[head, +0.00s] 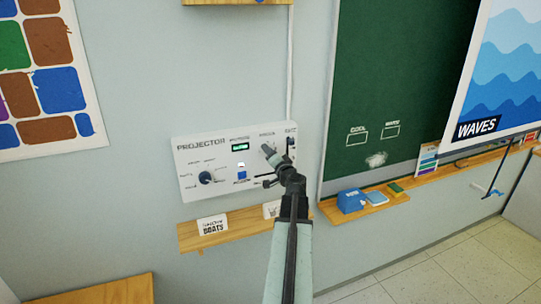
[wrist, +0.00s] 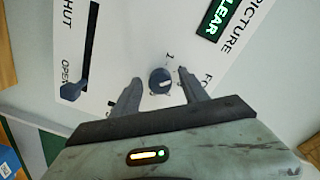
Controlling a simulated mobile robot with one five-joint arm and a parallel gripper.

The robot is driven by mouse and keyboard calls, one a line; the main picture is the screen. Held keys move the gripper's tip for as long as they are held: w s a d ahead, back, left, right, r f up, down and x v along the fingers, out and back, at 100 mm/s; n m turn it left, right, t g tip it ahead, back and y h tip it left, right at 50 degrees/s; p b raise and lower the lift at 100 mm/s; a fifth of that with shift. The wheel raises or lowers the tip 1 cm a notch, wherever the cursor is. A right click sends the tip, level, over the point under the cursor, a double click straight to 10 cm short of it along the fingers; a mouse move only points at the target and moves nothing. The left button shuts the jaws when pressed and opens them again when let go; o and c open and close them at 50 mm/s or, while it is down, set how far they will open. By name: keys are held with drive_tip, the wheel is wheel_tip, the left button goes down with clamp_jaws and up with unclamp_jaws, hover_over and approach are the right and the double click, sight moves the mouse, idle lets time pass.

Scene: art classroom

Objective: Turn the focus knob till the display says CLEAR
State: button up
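The projector panel (head: 222,157) is a white box on the wall. In the wrist view its lit green display (wrist: 217,18) shows the letters "LEAR", with the start cut off or dim; the word PICTURE is beside it. The focus knob (wrist: 160,80) is a small round dark-blue knob with a pale mark, next to a label starting "FO". My gripper (wrist: 160,77) is open, one finger on each side of the knob, with a visible gap to each. In the head view my gripper (head: 268,164) is at the panel's right part and hides the knob; the display (head: 240,147) is too small to read.
A slider (wrist: 72,91) sits at the OPEN end of its slot. The panel also has a round dial (head: 205,178) and a blue switch (head: 242,173). A wooden shelf (head: 247,225) with cards is below. A chalkboard (head: 395,85) hangs to the right.

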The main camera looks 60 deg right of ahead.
drive_tip(key=v, duration=0.7)
drive_tip(key=shift+s+a, duration=0.25)
drive_tip(key=shift+s, duration=0.05)
